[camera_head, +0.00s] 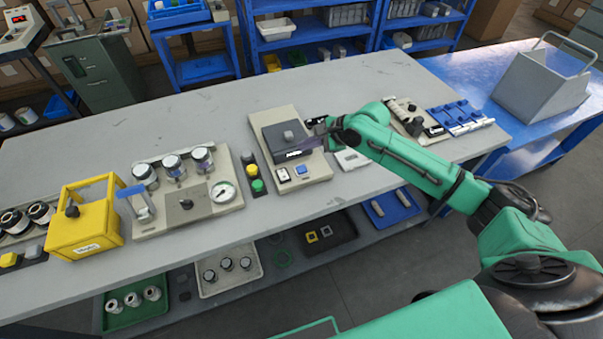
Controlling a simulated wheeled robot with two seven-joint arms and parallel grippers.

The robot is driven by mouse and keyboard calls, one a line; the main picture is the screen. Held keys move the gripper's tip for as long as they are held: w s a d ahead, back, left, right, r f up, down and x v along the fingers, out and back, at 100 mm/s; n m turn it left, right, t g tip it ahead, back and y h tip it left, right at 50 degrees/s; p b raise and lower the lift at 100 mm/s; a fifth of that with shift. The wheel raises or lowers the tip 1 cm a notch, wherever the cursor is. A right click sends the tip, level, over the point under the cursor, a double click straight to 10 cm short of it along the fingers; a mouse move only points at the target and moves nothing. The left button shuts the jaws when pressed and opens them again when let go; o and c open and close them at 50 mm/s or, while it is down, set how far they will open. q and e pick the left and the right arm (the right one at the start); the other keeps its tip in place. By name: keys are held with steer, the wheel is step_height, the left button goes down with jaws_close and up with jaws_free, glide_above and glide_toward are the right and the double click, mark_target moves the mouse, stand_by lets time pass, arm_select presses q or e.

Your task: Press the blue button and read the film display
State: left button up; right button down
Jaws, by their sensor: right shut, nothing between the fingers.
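A blue button (302,169) sits on the front part of a beige device (318,168) in the middle of the table. A white button (283,175) is just left of it. A dark grey block with a knob (288,134) stands behind the buttons. A small dark strip with light marks (293,155) is on its front edge; I cannot read it or tell whether it is the film display. My right gripper (311,146) is shut and empty, over the right side of the device, behind and above the blue button. My left gripper is not in view.
A button column with green, yellow and black parts (257,186) stands just left of the device. Further left are a gauge panel (212,208) and a yellow box (87,232). A white item (350,159) lies to the right. The table's front strip is clear.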

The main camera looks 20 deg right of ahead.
steer(key=b, duration=0.5)
glide_above(305, 170)
step_height(305, 170, down, 4)
steer(key=shift+w+d+f, duration=0.1)
steer(key=shift+f, duration=1.2)
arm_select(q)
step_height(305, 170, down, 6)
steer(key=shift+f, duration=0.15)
arm_select(e)
steer(key=shift+f+p, duration=0.25)
steer(key=shift+p, duration=0.15)
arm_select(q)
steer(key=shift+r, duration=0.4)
arm_select(e)
steer(key=shift+f, duration=0.15)
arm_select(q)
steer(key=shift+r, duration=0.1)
arm_select(e)
steer(key=shift+f, duration=0.5)
arm_select(q)
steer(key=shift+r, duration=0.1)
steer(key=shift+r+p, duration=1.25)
steer(key=shift+p, duration=0.15)
arm_select(e)
steer(key=shift+r, duration=0.85)
